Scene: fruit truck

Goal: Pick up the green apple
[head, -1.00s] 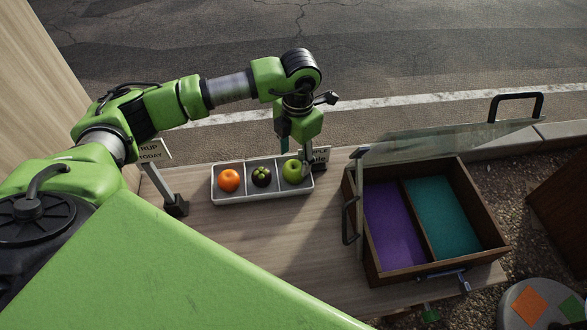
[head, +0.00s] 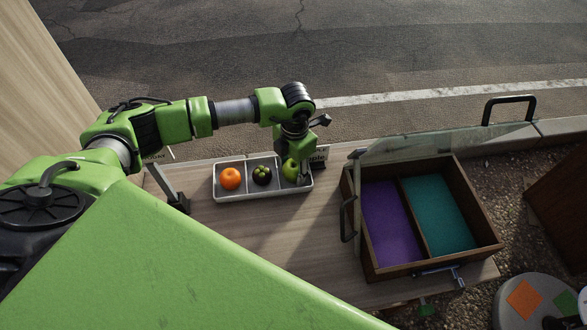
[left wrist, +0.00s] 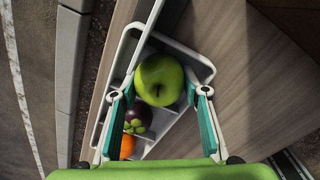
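The green apple (head: 290,169) sits in the right compartment of a white three-part tray (head: 263,196), partly hidden by my left gripper in the head view. My left gripper (head: 300,174) is down at the apple from above. In the left wrist view the whole apple (left wrist: 159,80) shows between and just beyond the fingertips of the open left gripper (left wrist: 161,92). Its teal-padded fingers are spread on both sides, with no clear grip on the apple. I do not make out my right gripper.
An orange fruit (head: 230,178) and a dark purple fruit with a green top (head: 262,175) fill the other compartments. An open wooden box (head: 372,269) with a raised glass lid (head: 445,139) stands to the right. Bare table lies in front.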

